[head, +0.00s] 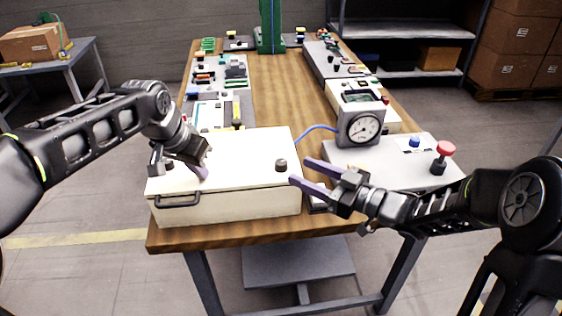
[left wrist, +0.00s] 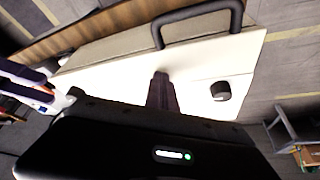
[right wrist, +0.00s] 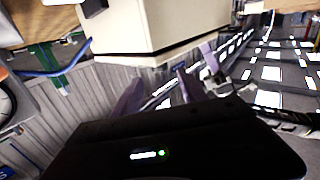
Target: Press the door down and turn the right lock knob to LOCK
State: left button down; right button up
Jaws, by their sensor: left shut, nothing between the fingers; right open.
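The door (head: 235,153) is the flat white lid of a cream box at the table's near left, lying level. It also shows in the left wrist view (left wrist: 110,80). A dark handle (head: 178,200) is on the box front. The right lock knob (head: 281,165) is dark and round, near the lid's right edge; its lettering cannot be read. The left knob (left wrist: 220,91) sits near the other end. My left gripper (head: 204,174) is shut and empty, fingers pointing down at the lid; contact is unclear. My right gripper (head: 300,171) is open, just right of the right knob, fingers apart and empty.
A grey panel with a red button (head: 445,149) and a gauge (head: 363,127) stand to the right of the box. A blue cable (head: 316,128) runs between box and gauge. Tool trays (head: 225,75) lie behind the box. The table's middle strip (head: 285,90) is clear.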

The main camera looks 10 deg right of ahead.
aim_at(286, 165)
jog(key=x, duration=0.7)
jog(key=shift+w+a, duration=0.1)
jog(key=shift+a, duration=0.05)
grip_shut()
dwell(0.3)
